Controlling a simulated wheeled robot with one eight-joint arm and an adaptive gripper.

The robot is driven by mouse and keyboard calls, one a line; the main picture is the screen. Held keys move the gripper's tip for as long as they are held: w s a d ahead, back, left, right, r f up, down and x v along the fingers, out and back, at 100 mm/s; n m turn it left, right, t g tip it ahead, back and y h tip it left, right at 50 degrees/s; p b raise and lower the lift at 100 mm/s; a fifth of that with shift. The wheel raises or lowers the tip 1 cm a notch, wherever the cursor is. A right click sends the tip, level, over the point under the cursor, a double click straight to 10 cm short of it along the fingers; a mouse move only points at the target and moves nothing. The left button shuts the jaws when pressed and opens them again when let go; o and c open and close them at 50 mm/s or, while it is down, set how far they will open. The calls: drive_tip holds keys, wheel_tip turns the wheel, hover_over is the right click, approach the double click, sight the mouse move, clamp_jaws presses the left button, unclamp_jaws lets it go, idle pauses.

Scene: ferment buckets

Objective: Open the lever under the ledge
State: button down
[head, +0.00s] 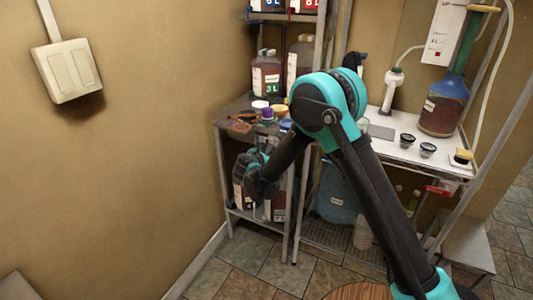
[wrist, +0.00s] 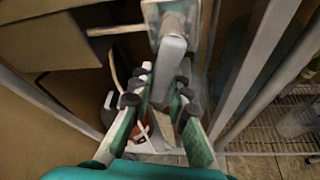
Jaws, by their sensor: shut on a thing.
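In the wrist view a pale grey lever (wrist: 171,62) hangs down from a mount (wrist: 176,22) at the top middle. My gripper (wrist: 160,88) reaches up to it from below, and its two green-padded, dark-tipped fingers are shut on the lever's lower part. The lever's end is partly hidden between the fingers. In the head view my gripper (head: 258,168) is beneath the ledge (head: 228,113) of the small metal rack. The lever cannot be made out in that view.
Large bottles (head: 279,205) stand on the rack's lower shelf, close behind my gripper. Small jars and tools lie on the ledge. Rack posts (wrist: 245,75) rise just right of the fingers. A white bench (head: 400,150) with jars and a blue jug (head: 443,105) stands at right.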

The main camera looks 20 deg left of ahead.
drive_tip(key=c, duration=1.4)
unclamp_jaws()
drive_tip(key=shift+c, duration=0.2)
drive_tip(key=v, duration=1.2)
